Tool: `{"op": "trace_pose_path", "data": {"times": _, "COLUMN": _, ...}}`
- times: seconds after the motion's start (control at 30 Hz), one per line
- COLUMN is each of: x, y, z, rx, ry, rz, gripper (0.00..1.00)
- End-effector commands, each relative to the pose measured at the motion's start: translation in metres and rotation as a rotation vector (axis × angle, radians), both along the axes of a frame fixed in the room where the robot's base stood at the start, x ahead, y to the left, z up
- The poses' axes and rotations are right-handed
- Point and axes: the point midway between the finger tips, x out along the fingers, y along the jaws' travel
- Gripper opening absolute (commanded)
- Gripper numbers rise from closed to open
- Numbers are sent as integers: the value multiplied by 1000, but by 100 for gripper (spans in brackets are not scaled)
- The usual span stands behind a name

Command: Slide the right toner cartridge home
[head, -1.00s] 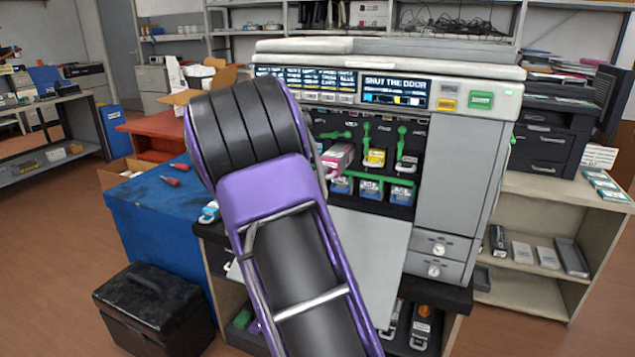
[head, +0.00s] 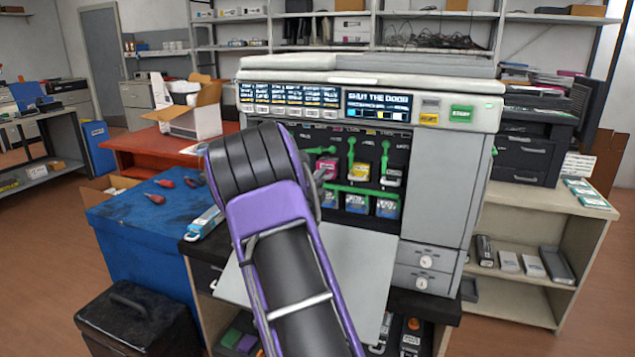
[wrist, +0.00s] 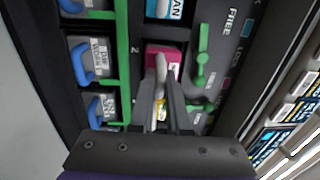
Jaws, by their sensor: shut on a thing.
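The magenta cartridge (head: 328,166) is in the upper row of the printer (head: 450,160), left of the yellow cartridge (head: 365,172) and a grey-fronted cartridge (head: 391,178). In the wrist view the magenta cartridge (wrist: 165,52) shows only its front end, in the slot; I cannot tell whether it is fully seated. My gripper (wrist: 160,88) is shut on its pale handle (wrist: 160,70). A green lever (wrist: 202,62) stands beside that slot. In the head view my arm hides the gripper and the left slots.
Blue-handled boxes (head: 357,203) form a lower row under a green bar (head: 362,190). The printer's lowered pale door (head: 365,265) lies open in front. The display (head: 380,104) reads "SHUT THE DOOR". A blue-topped table (head: 150,225) with red-handled tools stands left.

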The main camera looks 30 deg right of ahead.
Motion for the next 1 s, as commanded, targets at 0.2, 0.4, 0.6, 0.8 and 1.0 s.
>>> {"op": "trace_pose_path", "data": {"times": 0.2, "x": 4, "y": -5, "z": 0, "rx": -1, "ry": -1, "rz": 0, "gripper": 0}}
{"op": "trace_pose_path", "data": {"times": 0.4, "x": 4, "y": -5, "z": 0, "rx": -1, "ry": -1, "rz": 0, "gripper": 25}}
{"op": "trace_pose_path", "data": {"times": 0.6, "x": 4, "y": -5, "z": 0, "rx": 0, "ry": 0, "rz": 0, "gripper": 50}}
{"op": "trace_pose_path", "data": {"times": 0.8, "x": 3, "y": -4, "z": -2, "rx": 3, "ry": 4, "rz": 1, "gripper": 59}}
{"op": "trace_pose_path", "data": {"times": 1.0, "x": 3, "y": -5, "z": -1, "rx": 2, "ry": 2, "rz": 0, "gripper": 75}}
